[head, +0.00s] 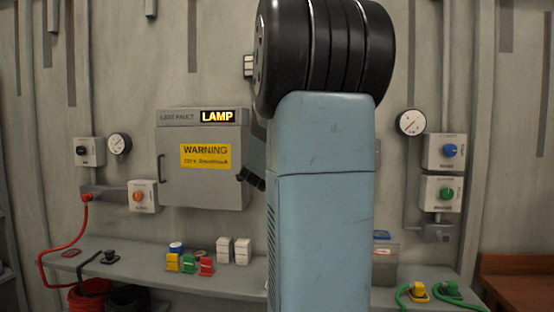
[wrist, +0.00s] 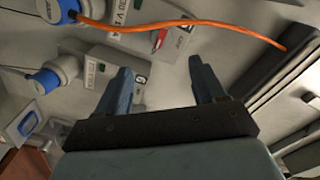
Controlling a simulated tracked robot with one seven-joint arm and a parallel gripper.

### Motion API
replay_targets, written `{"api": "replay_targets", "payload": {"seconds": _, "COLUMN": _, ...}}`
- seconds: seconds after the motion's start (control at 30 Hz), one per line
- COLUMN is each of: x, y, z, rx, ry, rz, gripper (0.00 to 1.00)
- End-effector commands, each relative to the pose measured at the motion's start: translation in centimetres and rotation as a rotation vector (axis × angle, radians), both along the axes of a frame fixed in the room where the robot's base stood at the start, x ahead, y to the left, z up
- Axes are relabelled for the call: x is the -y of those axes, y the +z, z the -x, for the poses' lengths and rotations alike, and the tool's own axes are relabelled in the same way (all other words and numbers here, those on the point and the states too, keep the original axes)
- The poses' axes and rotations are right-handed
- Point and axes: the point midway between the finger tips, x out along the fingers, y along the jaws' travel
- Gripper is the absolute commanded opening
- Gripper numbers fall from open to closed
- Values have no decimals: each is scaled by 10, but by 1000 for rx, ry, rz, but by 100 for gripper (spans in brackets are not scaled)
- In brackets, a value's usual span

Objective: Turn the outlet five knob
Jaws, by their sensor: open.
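No knob is readably marked as outlet five. In the head view, control boxes on the wall carry a black knob (head: 82,150), an orange knob (head: 138,196), a blue knob (head: 450,150) and a green knob (head: 447,193). In the wrist view, my gripper (wrist: 160,72) is open with nothing between its fingers. Beyond it is a grey wall unit with blue-and-white round fittings (wrist: 45,82) and a small panel with a red part (wrist: 160,40). My arm hides the middle of the head view.
An orange cable (wrist: 190,24) crosses above the fingers in the wrist view. The head view shows a grey cabinet (head: 203,185) with a lit LAMP sign, a shelf (head: 140,272) holding small coloured blocks, and red and green hoses (head: 42,262).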

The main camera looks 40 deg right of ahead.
Motion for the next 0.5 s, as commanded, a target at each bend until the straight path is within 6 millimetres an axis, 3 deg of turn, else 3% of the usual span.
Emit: {"api": "replay_targets", "payload": {"seconds": 0.5, "x": 66, "y": -1, "z": -56, "rx": -2, "ry": 0, "rz": 0, "gripper": 69}}
